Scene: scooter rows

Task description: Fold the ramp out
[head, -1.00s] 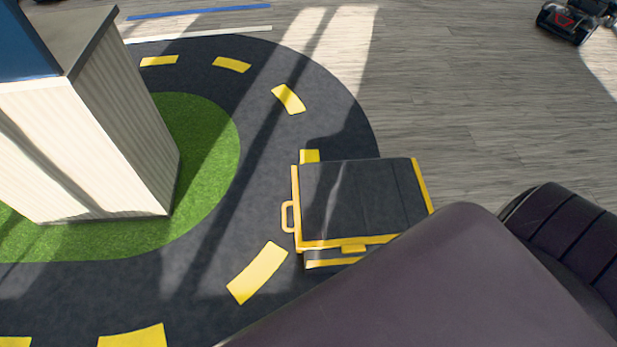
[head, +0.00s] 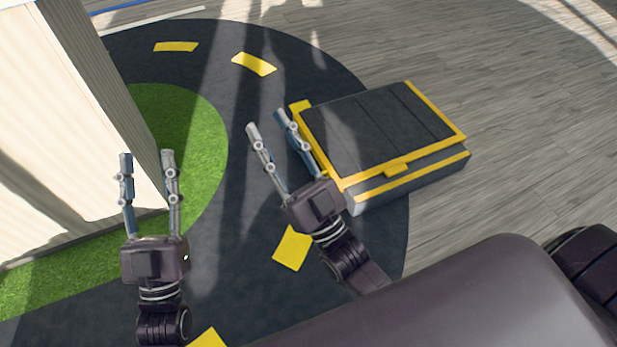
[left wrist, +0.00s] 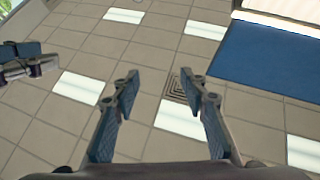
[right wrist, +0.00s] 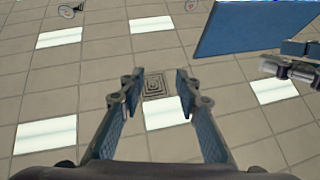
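The folded ramp (head: 375,125) is a dark box with yellow edging, lying on the track mat at the right of the head view. A yellow latch (head: 397,170) sits on its front edge. The handle on its left side is not clearly visible, as my right gripper is in front. My right gripper (head: 266,120) is open and empty, left of the ramp in the picture; touching cannot be told. My left gripper (head: 147,156) is open and empty, further left, in front of the pale ribbed block. Both wrist views show open fingers with nothing between them, facing the ceiling.
A pale ribbed block (head: 75,130) stands on the green patch (head: 195,130) at the left. The dark track (head: 225,200) with yellow dashes curves around it. Grey plank floor (head: 530,120) is clear to the right of the ramp.

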